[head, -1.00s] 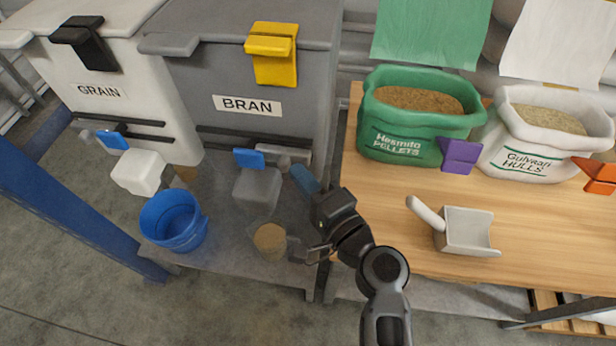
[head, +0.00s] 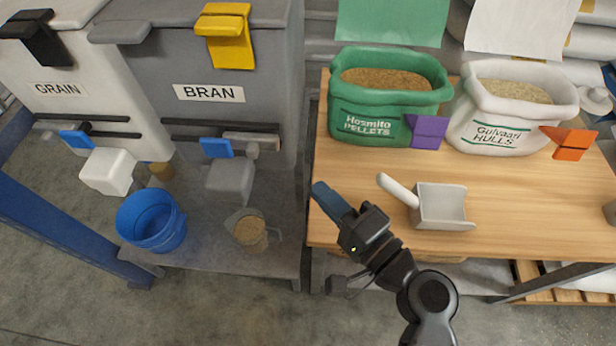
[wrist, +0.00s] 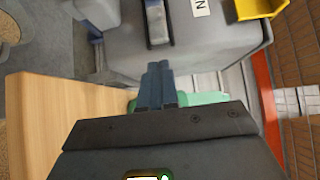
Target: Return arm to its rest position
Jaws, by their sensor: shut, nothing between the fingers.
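My gripper (head: 331,199) is shut and empty. In the head view its blue-grey fingers point up and left over the left edge of the wooden table (head: 500,208), beside the scoop. In the wrist view the gripper (wrist: 156,82) shows its fingers pressed together, with the table (wrist: 50,125) at the left and a grey bin (wrist: 205,40) ahead. My arm reaches up from the bottom of the head view.
A white scoop (head: 440,206) lies right of my gripper. A green pellet sack (head: 380,125) and white hulls sack (head: 505,130) stand behind. At left are the BRAN bin (head: 245,65), GRAIN bin (head: 80,75), blue bucket (head: 150,222) and a measuring jug (head: 250,230).

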